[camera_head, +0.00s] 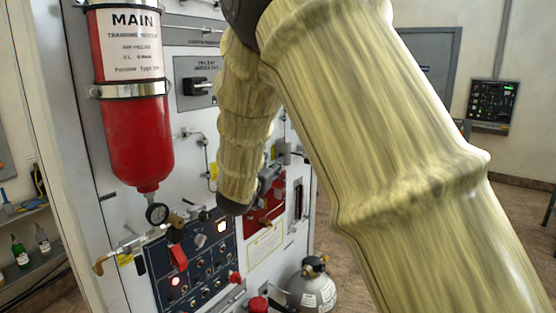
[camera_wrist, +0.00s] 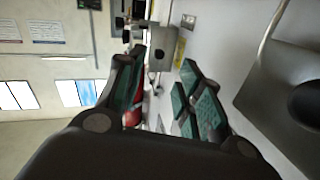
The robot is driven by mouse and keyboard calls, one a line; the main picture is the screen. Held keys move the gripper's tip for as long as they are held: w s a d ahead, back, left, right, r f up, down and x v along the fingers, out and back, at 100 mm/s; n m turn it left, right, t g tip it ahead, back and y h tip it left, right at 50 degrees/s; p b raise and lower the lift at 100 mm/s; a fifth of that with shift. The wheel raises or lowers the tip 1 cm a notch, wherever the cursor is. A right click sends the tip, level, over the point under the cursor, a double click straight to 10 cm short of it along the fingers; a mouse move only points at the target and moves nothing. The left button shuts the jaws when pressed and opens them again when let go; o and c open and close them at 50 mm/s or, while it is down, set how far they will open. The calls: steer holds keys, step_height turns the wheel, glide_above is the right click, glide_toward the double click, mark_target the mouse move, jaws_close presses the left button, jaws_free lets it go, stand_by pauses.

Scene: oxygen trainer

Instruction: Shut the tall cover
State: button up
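My arm, in pale wrinkled sleeves, reaches to the white trainer panel (camera_head: 172,95) in the head view. The fingers of my gripper (camera_wrist: 163,92) show in the wrist view, spread apart with nothing clearly held between them. In the head view the gripper is mostly hidden behind my arm, near a red plate (camera_head: 262,212). No tall cover can be picked out for certain. A grey plate with a dark rounded part (camera_wrist: 285,95) stands right of the fingers in the wrist view, apart from them. A small metal bracket (camera_wrist: 160,52) lies beyond the fingertips.
A red cylinder (camera_head: 135,125) marked MAIN hangs at the left, above a gauge (camera_head: 157,213) and a dark switch panel (camera_head: 190,262). A grey tank (camera_head: 312,290) stands low in front. A grey door (camera_head: 428,62) and wall box (camera_head: 492,103) are behind.

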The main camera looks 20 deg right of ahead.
mark_target(282, 153)
steer(key=p+x, duration=0.2)
steer(key=x, duration=0.5)
steer(key=shift+d+p, duration=0.2)
steer(key=shift+p, duration=0.15)
steer(key=shift+w, duration=0.1)
steer(key=shift+c, duration=0.2)
jaws_close()
